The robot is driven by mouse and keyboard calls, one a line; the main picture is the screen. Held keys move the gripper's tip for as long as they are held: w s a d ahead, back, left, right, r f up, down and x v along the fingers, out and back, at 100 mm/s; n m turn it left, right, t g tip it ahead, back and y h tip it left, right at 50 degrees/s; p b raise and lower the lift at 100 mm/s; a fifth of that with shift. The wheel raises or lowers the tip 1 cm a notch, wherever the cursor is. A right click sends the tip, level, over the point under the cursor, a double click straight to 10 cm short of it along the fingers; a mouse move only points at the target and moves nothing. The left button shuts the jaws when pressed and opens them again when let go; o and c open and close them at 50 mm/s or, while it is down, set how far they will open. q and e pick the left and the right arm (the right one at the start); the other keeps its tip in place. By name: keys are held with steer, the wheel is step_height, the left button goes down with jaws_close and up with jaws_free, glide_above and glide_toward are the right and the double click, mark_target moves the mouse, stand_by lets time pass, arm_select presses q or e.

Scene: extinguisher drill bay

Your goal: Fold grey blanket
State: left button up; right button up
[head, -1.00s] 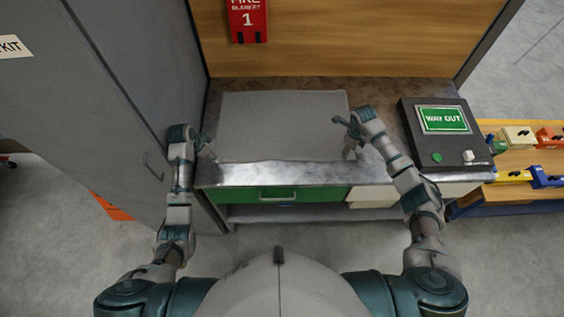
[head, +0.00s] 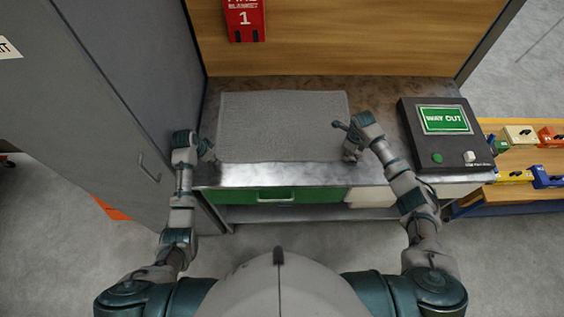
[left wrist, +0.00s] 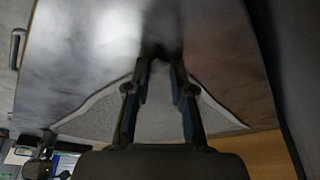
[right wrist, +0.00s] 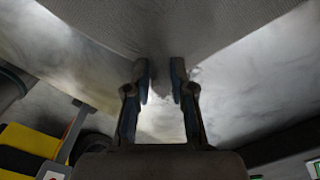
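The grey blanket (head: 283,125) lies flat on the bench top, its near edge close to the bench's front. My left gripper (head: 208,154) is at its near left corner. In the left wrist view, the blanket (left wrist: 95,116) narrows to a corner at the fingertips (left wrist: 161,72), which stand apart; a dark shadow hides whether they touch cloth. My right gripper (head: 343,139) is at the near right corner. In the right wrist view, the blanket (right wrist: 155,22) narrows towards the separated fingertips (right wrist: 160,75), with bright bench top visible between them.
A black box with a green WAY OUT sign (head: 444,119) stands right of the blanket. A tall grey cabinet (head: 140,100) is close on the left. A red fire blanket pack (head: 244,18) hangs on the wooden back panel (head: 330,40). Bare bench top (head: 375,100) lies beside the blanket.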

arm_select(q)
steer(key=shift+d, duration=0.25)
jaws_close()
arm_select(e)
steer(key=shift+s+d+f, duration=0.15)
steer(key=shift+d+f, duration=0.15)
steer(key=shift+d, duration=0.05)
jaws_close()
arm_select(q)
steer(key=shift+a, duration=0.45)
arm_select(e)
steer(key=shift+s+a, duration=0.1)
steer(key=shift+a, duration=0.35)
